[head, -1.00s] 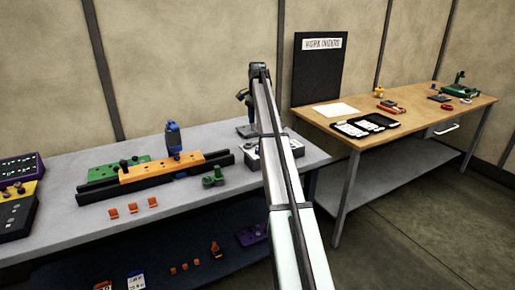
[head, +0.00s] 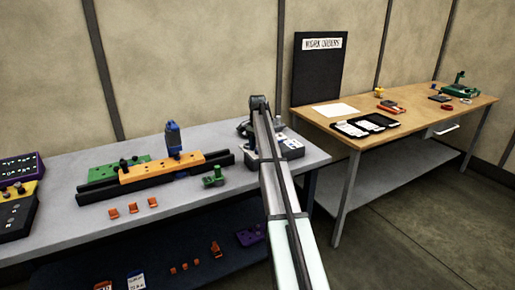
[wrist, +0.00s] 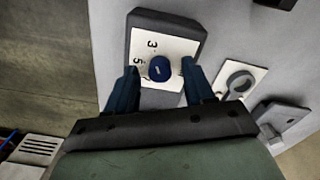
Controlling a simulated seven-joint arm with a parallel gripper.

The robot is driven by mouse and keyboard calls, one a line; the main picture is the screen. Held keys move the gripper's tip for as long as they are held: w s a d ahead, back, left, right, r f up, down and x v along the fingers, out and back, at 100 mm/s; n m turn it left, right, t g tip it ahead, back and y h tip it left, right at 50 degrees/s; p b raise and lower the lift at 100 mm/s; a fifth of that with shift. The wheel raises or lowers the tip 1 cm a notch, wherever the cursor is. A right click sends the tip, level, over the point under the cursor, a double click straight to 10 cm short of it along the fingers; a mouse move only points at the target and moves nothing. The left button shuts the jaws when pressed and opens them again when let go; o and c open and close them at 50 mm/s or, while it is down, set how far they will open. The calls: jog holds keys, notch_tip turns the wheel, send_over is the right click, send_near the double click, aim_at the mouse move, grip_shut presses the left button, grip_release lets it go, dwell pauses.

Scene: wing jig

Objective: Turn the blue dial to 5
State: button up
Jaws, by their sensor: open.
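The blue dial (wrist: 159,68) is a round knob on a white plate (wrist: 176,48) set in a dark grey box. The plate carries the numbers 3, 5 and 7 along its left side in the wrist view. Which number the dial points at is too small to tell. My gripper (wrist: 158,66) is open, with one dark blue finger on each side of the dial. Gaps show between the fingers and the dial, so it does not look gripped. In the head view my arm hides the dial.
Beside the dial box, a white plate with a grey ring (wrist: 238,82) and a grey block with a lever (wrist: 276,122) stand close by. On the grey bench, an orange block (head: 160,171) on a dark rail and a green part (head: 213,177) lie left of my arm.

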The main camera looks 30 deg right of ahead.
jog(key=shift+f, duration=0.1)
grip_shut()
dwell(0.5)
